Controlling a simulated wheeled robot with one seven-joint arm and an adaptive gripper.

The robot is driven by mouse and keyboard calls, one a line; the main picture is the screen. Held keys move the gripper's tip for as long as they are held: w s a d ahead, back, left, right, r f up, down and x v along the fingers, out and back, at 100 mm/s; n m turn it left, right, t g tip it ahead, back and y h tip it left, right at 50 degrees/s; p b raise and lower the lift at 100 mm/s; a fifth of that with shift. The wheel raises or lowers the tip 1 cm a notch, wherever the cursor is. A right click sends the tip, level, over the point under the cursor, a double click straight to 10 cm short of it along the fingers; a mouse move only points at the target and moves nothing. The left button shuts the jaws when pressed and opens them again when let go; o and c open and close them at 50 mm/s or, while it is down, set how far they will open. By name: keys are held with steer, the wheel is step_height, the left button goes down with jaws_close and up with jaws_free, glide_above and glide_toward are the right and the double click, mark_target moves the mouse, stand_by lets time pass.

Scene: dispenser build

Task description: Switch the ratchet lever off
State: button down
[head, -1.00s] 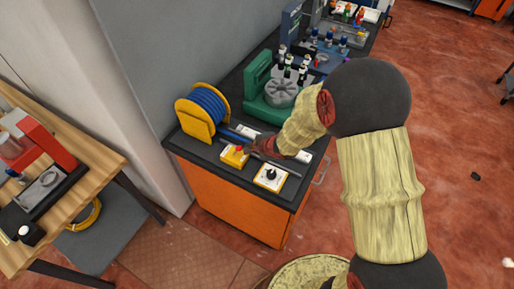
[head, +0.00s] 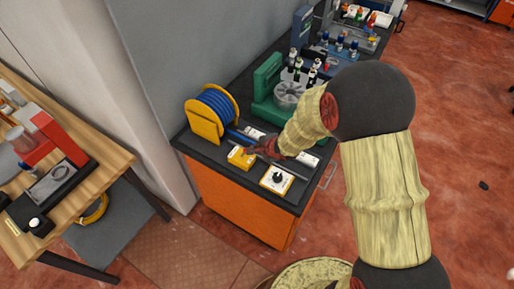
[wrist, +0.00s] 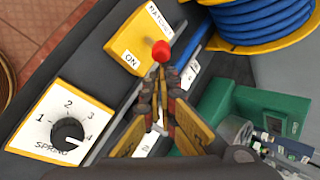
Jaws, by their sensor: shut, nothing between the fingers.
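The yellow ratchet box (wrist: 128,42) lies on the dark counter, with white labels reading RATCHET and ON. Its lever has a red knob (wrist: 161,50), which shows at the box's right edge in the wrist view. The box (head: 241,158) is also in the head view, in front of the blue spool. My gripper (wrist: 160,72) is shut and empty, its fingertips right by the red knob. I cannot tell whether they touch it. In the head view my gripper (head: 256,150) is at the box's right side and hides the lever.
A white SPRING dial (wrist: 62,128) with a black knob is beside the box. A blue spool on a yellow stand (head: 206,122) and a green machine (head: 267,85) stand behind. The counter's front edge is close. A wooden table (head: 100,160) is at the left.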

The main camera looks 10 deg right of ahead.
steer(key=shift+w+a+r+p, duration=0.15)
steer(key=shift+a+r+p, duration=0.1)
steer(key=shift+p, duration=0.8)
steer(key=shift+w+a+r+g+h+p, duration=0.2)
steer(key=shift+g+h+p, duration=0.35)
steer(key=shift+p, duration=0.4)
steer(key=shift+w+a+r+g+h+p, duration=0.15)
steer(key=shift+a+g+h+p, duration=0.15)
steer(key=shift+p, duration=0.25)
steer(key=shift+w+a+r+h, duration=0.1)
steer(key=shift+w+a+h, duration=0.1)
steer(key=shift+h, duration=0.15)
steer(key=shift+a+g, duration=0.1)
steer(key=shift+g, duration=0.25)
steer(key=h+b, duration=0.1)
steer(key=w+a+g+h+b, duration=0.1)
steer(key=b, duration=0.1)
steer(key=w+a+n+g+h+b, duration=0.1)
steer(key=shift+a+r, duration=0.15)
steer(key=shift+r, duration=0.1)
steer(key=shift+s+r, duration=0.1)
steer(key=shift+r, duration=0.85)
